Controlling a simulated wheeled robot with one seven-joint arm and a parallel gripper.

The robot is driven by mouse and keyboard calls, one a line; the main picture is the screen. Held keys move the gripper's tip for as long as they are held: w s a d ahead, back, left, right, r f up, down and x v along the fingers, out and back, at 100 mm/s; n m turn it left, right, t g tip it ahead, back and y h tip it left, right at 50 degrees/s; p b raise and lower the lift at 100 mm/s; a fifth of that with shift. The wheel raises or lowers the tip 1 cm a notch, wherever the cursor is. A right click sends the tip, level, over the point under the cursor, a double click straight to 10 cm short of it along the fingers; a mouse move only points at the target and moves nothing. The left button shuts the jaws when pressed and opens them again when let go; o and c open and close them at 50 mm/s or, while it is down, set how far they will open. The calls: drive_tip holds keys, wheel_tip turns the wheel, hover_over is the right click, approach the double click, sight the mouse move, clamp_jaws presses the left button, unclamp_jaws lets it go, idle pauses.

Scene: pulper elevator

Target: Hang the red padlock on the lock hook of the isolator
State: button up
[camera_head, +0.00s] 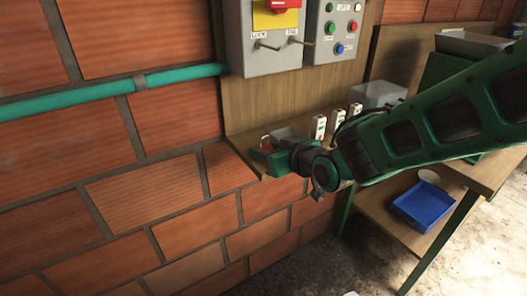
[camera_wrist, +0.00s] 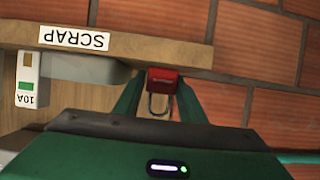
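The red padlock (camera_wrist: 163,80) is between the two green fingertips of my gripper (camera_wrist: 163,88) in the wrist view. Its metal shackle (camera_wrist: 160,106) points toward the palm. The fingertips lie close along both sides of the body; whether they press on it is not clear. In the head view, my gripper (camera_head: 272,156) is at the wooden shelf's left end, with a bit of the padlock (camera_head: 265,140) showing. The isolator (camera_head: 264,57) is a grey wall box above, with a red handle on a yellow plate. Its lock hook (camera_head: 267,46) sticks out at lower left, beside another peg.
Several small white breakers (camera_head: 320,127) stand on the shelf behind my gripper; one (camera_wrist: 28,80) shows in the wrist view near a SCRAP label (camera_wrist: 74,39). A button box (camera_head: 334,32) adjoins the isolator. A green pipe (camera_head: 110,94) runs left. A blue tray (camera_head: 423,205) sits lower.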

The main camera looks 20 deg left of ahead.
drive_tip(key=c, duration=0.6)
drive_tip(key=shift+o, duration=0.2)
drive_tip(key=shift+r, duration=0.1)
